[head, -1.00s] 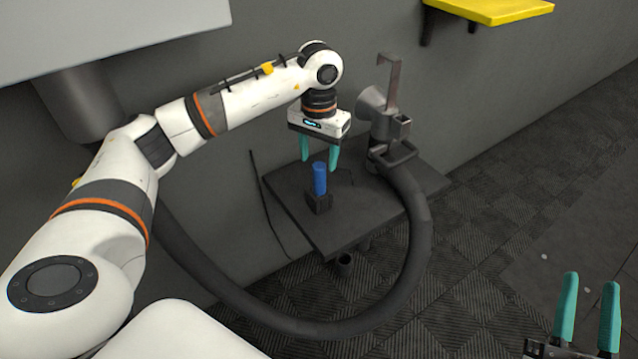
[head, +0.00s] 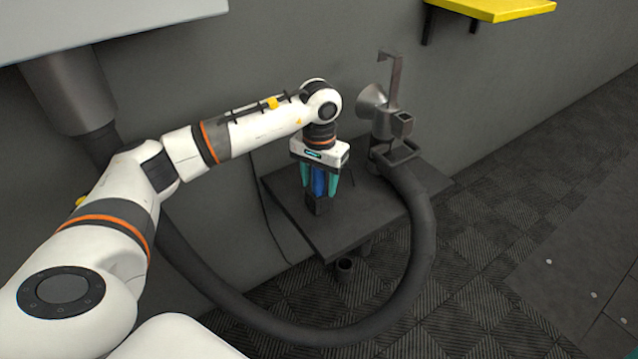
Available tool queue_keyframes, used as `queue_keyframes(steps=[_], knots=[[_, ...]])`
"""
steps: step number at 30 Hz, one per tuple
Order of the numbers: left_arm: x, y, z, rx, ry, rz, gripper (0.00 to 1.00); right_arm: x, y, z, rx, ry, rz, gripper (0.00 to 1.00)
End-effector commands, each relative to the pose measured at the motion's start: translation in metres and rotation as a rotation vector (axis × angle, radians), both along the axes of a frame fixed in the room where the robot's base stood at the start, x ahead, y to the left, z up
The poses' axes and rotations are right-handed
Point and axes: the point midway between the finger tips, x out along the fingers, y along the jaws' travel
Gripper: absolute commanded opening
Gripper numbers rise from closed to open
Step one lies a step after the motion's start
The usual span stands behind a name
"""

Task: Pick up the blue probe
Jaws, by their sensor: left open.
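The blue probe (head: 319,182) stands upright in a small dark holder (head: 318,204) on the dark shelf. My left gripper (head: 319,184) points straight down over it, with its teal fingers on either side of the probe. The fingers are open, and whether they touch the probe cannot be told. The probe's top is hidden by the gripper body. My right gripper is out of view, apart from perhaps a teal sliver at the bottom right corner.
The dark shelf (head: 340,232) is bare around the holder. A grey nozzle with a bracket (head: 385,115) stands at its back right, joined to a thick dark hose (head: 420,225) looping in front. A yellow shelf (head: 490,8) is on the wall at upper right.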

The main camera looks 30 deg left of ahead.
Motion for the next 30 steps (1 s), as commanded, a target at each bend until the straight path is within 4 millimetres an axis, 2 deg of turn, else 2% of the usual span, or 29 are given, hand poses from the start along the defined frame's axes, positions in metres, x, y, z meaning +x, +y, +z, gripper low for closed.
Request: queue_keyframes(steps=[9, 11, 17, 30], knots=[[0.0001, 0.0, -0.003, 0.0, -0.001, 0.0, 0.53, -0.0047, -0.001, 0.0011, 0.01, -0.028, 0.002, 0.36], [0.0001, 0.0, -0.003, 0.0, -0.001, 0.0, 0.45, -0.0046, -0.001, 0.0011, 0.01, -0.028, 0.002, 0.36], [0.0, 0.0, -0.003, 0.0, 0.0, 0.0, 0.12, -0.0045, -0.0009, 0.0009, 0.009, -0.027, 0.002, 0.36], [0.0002, 0.0001, 0.0023, 0.0, -0.001, 0.0, 0.11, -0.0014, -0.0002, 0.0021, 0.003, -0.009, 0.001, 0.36]])
